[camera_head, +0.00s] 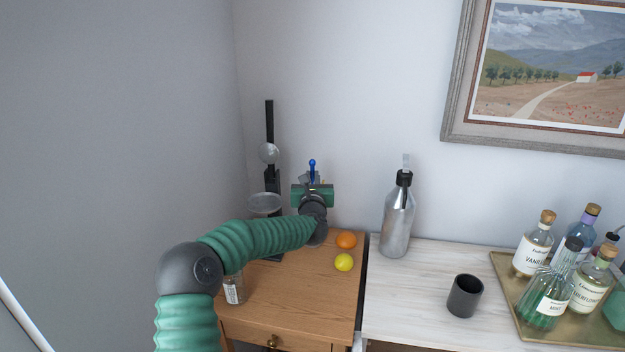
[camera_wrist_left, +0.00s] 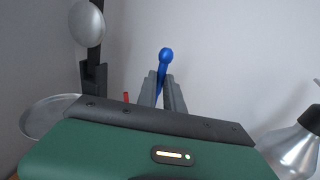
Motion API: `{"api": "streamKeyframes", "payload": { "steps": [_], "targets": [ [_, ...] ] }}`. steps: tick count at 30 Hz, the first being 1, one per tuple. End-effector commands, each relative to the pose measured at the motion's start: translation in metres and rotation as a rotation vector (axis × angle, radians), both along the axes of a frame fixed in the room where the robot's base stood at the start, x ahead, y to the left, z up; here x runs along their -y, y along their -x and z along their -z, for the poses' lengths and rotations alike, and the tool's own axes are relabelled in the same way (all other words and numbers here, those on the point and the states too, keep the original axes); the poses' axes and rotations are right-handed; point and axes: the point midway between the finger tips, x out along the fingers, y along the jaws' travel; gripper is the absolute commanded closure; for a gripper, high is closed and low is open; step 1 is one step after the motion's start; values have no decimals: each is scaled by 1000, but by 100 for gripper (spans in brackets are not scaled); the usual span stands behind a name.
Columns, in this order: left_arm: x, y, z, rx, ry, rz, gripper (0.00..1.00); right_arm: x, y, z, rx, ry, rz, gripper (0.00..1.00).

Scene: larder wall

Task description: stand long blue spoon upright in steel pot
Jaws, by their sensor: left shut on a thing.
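My left gripper (camera_head: 313,179) is shut on the long blue spoon (camera_head: 312,164) and holds it up in front of the wall, above the back of the wooden cabinet. Only the spoon's rounded blue end and a short length show above the fingers; the rest is hidden behind my gripper. In the left wrist view the blue spoon (camera_wrist_left: 165,57) leans slightly between the grey fingertips (camera_wrist_left: 162,86). I cannot make out a steel pot in either view. My right gripper is not in view.
A black stand with a round pan (camera_head: 265,203) is left of my gripper. An orange (camera_head: 346,239) and a lemon (camera_head: 343,262) lie below it. A steel bottle (camera_head: 397,225), a dark cup (camera_head: 465,296) and a brass tray (camera_head: 507,281) of bottles stand to the right.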

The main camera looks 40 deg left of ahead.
Motion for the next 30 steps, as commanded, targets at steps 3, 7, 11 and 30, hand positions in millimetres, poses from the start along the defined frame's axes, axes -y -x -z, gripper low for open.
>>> {"api": "streamKeyframes", "payload": {
  "steps": [3,7,11,30],
  "targets": [
    [0,0,0,0,0,0,82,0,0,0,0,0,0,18],
    [0,0,0,0,0,0,65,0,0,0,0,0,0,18],
    [0,0,0,0,0,0,63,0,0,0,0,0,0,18],
    [67,77,-1,-3,-7,1,63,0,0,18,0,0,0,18]
  ]
}}
